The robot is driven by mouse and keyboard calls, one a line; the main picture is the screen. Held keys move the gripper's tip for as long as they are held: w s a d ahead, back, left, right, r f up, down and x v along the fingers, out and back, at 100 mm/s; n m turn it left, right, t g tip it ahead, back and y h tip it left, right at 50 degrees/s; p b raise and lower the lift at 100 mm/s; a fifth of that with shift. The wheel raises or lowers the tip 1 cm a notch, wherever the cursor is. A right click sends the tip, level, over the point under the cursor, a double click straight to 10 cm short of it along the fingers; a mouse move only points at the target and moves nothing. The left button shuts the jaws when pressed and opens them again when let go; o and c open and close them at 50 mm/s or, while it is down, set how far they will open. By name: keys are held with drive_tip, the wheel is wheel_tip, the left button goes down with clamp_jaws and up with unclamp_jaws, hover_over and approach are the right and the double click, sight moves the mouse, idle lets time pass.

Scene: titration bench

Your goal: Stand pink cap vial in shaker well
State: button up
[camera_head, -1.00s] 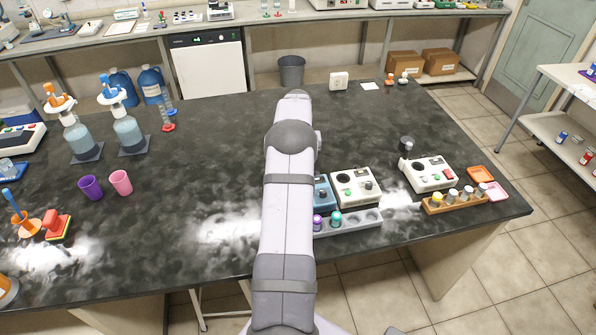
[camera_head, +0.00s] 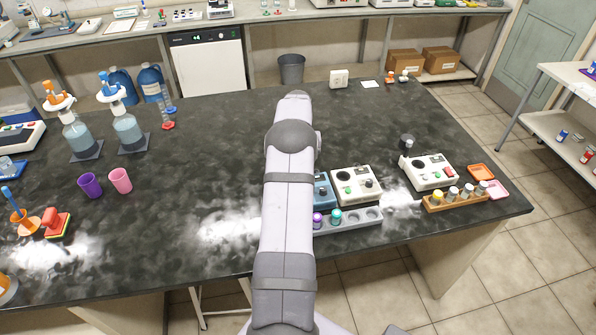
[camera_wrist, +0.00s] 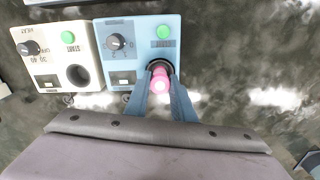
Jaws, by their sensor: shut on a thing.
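In the wrist view, a vial with a pink cap (camera_wrist: 161,80) is between the blue fingers of my gripper (camera_wrist: 160,84), which is shut on it. The vial is at the dark round well (camera_wrist: 168,64) of a blue device (camera_wrist: 143,31) with a knob and a green START button. The vial's lower part is hidden, so I cannot tell how deep it sits in the well. In the head view the blue device (camera_head: 322,192) is partly covered by my arm. My gripper and the vial are hidden there.
A white device with a HEAT knob (camera_wrist: 48,46) and its own empty well stands beside the blue one. A grey rack (camera_head: 364,223) holds purple-capped (camera_head: 317,219) and teal-capped vials (camera_head: 336,215). A wooden rack (camera_head: 437,206) with several vials stands to the right.

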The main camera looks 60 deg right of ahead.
drive_tip(key=shift+f+b, duration=0.5)
drive_tip(key=shift+f, duration=0.4)
idle(0.5)
drive_tip(key=o, duration=1.3)
drive_tip(key=shift+o, duration=0.2)
drive_tip(key=shift+r, duration=0.15)
drive_tip(key=shift+r+p, duration=2.15)
drive_tip(key=shift+r, duration=0.75)
